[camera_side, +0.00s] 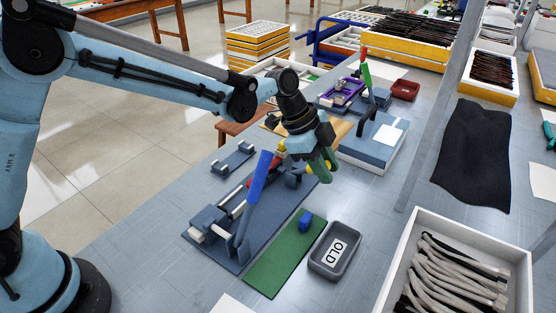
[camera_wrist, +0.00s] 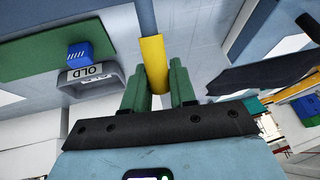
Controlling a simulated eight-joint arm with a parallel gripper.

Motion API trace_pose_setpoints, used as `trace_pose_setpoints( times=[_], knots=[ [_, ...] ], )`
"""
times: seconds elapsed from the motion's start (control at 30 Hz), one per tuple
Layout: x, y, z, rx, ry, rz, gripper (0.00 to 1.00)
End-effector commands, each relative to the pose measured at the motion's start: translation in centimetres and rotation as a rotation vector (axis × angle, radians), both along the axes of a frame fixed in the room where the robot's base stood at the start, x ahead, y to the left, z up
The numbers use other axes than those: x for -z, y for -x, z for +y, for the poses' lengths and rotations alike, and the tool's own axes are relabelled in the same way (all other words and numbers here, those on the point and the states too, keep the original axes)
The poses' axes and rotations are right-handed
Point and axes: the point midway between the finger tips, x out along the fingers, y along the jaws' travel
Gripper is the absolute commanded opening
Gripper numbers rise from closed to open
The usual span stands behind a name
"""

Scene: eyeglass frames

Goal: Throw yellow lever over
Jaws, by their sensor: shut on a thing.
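The yellow lever grip (camera_wrist: 153,62) sits at the end of a blue-grey shaft in the wrist view. My gripper (camera_wrist: 160,77) has its green fingers on either side of this grip and is shut on it. In the side view my gripper (camera_side: 322,167) is over the far right end of the dark blue fixture plate (camera_side: 222,254). The fingers mostly hide the yellow grip there. A blue-handled lever (camera_side: 260,176) stands upright, leaning slightly, on the same fixture, left of my gripper.
A green strip (camera_side: 270,265) with a blue block (camera_side: 305,220) lies in front of the fixture. A grey tray marked OLD (camera_side: 322,268) is beside it. A white box of frames (camera_side: 520,265) stands at the right. A blue box with another lever stands behind my gripper.

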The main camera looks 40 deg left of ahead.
Motion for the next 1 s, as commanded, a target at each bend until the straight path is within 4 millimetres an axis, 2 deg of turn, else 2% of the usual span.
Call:
trace_pose_setpoints(
  times=[0.6, 1.0],
  knots=[
    [-2.7, 0.0, 3.7, -0.001, 0.482, 0.001, 0.0],
    [-3.3, 0.0, 5.3, 0.001, 0.672, 0.002, 0.0]
  ],
)
